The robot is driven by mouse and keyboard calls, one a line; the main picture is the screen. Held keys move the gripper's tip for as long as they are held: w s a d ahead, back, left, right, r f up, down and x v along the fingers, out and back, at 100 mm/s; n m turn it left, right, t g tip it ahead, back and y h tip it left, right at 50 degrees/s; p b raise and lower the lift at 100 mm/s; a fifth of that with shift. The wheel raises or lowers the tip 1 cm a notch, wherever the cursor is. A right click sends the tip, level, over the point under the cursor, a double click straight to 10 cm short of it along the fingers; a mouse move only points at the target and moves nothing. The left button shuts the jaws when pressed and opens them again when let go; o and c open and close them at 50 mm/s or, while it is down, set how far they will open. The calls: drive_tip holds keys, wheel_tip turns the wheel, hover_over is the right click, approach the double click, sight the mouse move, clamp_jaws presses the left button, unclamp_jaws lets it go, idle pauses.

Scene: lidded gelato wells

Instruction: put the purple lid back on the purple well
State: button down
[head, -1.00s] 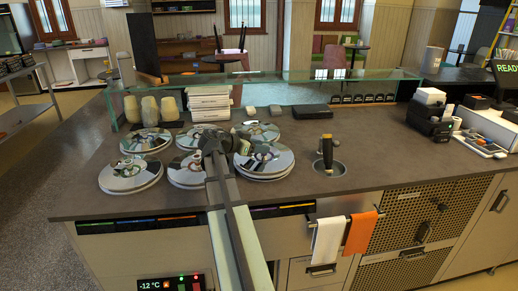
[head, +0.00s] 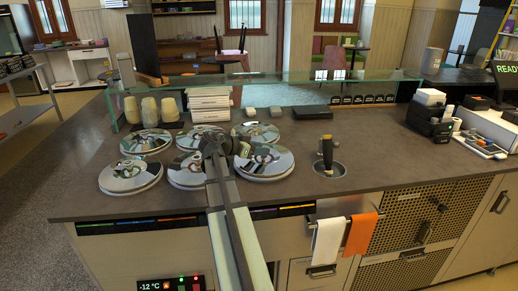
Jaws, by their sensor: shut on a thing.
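Several round, mirror-like lids cover the wells on the counter in two rows. My gripper (head: 243,150) is at the front-right one, partly hidden by my own wrist. It is shut on the knob area of this lid (head: 270,160), taken as the purple lid though no purple shows on its reflective top. The lid lies roughly level over the front-right well position. Its well is hidden beneath, and I cannot tell whether the lid is fully seated or slightly above the rim.
Other lids, such as the front-left (head: 130,176) and back-right (head: 255,132) ones, sit close around. A round holder with a dark-handled tool (head: 327,152) stands to the right. A glass shelf (head: 300,84) runs behind.

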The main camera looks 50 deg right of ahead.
sight(241, 164)
drive_tip(key=shift+f, duration=0.3)
drive_tip(key=c, duration=0.9)
unclamp_jaws()
drive_tip(key=o, duration=0.5)
drive_tip(key=shift+o, duration=0.2)
drive_tip(key=shift+f, duration=0.1)
drive_tip(key=shift+a, duration=0.1)
drive_tip(key=shift+v, duration=3.95)
drive_tip(key=shift+w, duration=0.1)
